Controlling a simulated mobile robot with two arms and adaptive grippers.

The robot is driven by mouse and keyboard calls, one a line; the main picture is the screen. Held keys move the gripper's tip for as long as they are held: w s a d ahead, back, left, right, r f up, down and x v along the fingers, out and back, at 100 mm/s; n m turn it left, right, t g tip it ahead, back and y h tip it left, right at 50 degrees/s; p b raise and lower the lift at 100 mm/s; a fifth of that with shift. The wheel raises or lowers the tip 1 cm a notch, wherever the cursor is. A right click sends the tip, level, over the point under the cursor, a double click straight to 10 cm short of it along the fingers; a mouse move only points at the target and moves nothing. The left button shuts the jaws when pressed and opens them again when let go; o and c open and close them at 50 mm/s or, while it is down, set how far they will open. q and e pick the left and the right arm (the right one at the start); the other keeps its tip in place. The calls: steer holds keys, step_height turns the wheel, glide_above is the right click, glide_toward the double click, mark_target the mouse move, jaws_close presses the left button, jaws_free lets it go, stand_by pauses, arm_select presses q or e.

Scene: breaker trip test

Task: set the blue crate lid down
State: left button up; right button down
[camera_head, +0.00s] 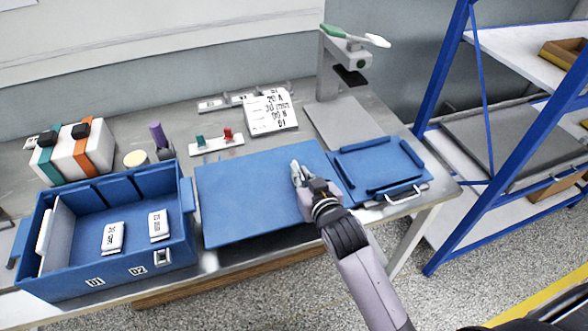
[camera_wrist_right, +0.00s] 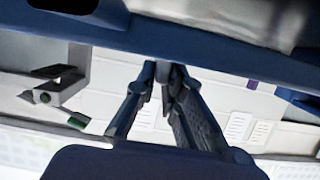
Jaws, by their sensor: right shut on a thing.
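The blue crate lid (camera_head: 250,200) is a flat blue panel over the middle of the table, in the head view. My right gripper (camera_head: 298,172) is at the lid's right part and is shut on it. In the right wrist view, the closed fingers (camera_wrist_right: 165,75) meet a dark blue edge (camera_wrist_right: 210,58) that crosses the picture. I cannot tell whether the lid touches the table. The open blue crate (camera_head: 120,262) stands to its left, with two white labelled blocks inside. My left gripper is not in view.
A blue tray (camera_head: 372,160) with raised bars and a metal handle lies right of the lid. Behind are a label card (camera_head: 270,112), a small switch board (camera_head: 216,144) and a grey stand (camera_head: 330,70). A white box with straps (camera_head: 75,150) stands behind the crate. Blue shelving (camera_head: 450,90) is at right.

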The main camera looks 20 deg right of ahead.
mark_target(294, 161)
steer(key=w, duration=0.4)
steer(key=shift+w+a, duration=0.15)
steer(key=shift+w, duration=0.05)
steer(key=shift+w+f, duration=0.1)
steer(key=shift+f, duration=0.05)
step_height(294, 161, down, 2)
steer(key=shift+f, duration=0.55)
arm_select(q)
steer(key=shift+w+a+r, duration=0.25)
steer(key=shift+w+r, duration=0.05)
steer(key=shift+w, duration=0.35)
arm_select(e)
steer(key=shift+f, duration=0.1)
